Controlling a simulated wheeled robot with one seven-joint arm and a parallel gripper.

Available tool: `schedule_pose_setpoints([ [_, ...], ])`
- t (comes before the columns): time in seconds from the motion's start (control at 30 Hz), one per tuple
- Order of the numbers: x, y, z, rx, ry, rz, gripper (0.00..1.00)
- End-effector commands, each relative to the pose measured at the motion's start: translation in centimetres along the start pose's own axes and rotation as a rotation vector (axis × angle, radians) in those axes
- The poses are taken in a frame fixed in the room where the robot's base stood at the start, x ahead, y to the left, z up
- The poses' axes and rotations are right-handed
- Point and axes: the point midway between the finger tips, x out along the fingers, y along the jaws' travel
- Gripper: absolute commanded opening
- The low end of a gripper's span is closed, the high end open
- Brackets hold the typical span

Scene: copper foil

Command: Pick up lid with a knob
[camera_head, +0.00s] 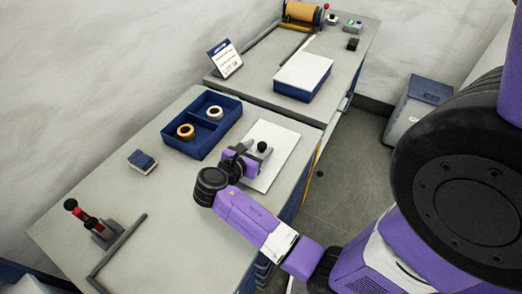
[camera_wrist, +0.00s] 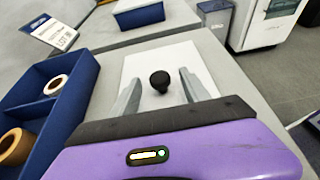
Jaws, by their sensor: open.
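The lid (camera_head: 283,147) is a flat white panel with a black knob (camera_head: 262,146) standing up from it. It lies at the right side of the near bench. In the wrist view the white lid (camera_wrist: 195,62) lies ahead of my gripper, and its round black knob (camera_wrist: 159,80) shows between the two fingers. My gripper (camera_head: 249,150) is open over the lid, and in the wrist view its grey fingers (camera_wrist: 158,92) stand apart on either side of the knob with gaps. Whether the fingertips are level with the knob I cannot tell. My arm hides part of the lid.
A blue divided tray (camera_head: 228,106) with two tape rolls sits left of the lid. A white-topped blue box (camera_head: 303,72) and a sign (camera_head: 225,58) stand farther back. A small blue block (camera_head: 142,161) and a red-handled lever tool (camera_head: 90,222) lie on the near bench.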

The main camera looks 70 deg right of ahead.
Motion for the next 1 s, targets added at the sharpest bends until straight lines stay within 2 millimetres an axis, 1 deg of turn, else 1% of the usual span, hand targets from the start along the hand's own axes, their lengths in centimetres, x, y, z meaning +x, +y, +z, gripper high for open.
schedule_pose_setpoints([
  [0.03, 0.8, 0.1, 0.3, 0.001, 0.0, -0.004, 0.54],
  [0.1, 1.8, 0.1, 0.1, 0.0, 0.001, -0.003, 0.54],
  [0.2, 2.6, 0.1, 0.1, 0.001, 0.001, -0.001, 0.54],
  [0.47, 3.0, 0.2, 0.0, 0.001, 0.001, 0.001, 0.54],
  [0.5, 2.9, 0.2, 0.0, 0.001, 0.001, 0.001, 0.5],
  [0.57, 2.9, 0.2, 0.0, 0.001, 0.001, 0.001, 0.38],
  [0.6, 2.9, 0.2, 0.0, 0.001, 0.001, 0.001, 0.3],
  [0.67, 2.9, 0.2, 0.0, 0.001, 0.0, 0.001, 0.19],
  [0.7, 2.9, 0.2, 0.0, 0.001, 0.0, 0.001, 0.11],
  [0.77, 2.9, 0.2, 0.0, 0.001, 0.0, 0.001, 0.0],
  [1.0, 2.9, 0.2, 0.1, 0.002, -0.001, 0.001, 0.0],
])
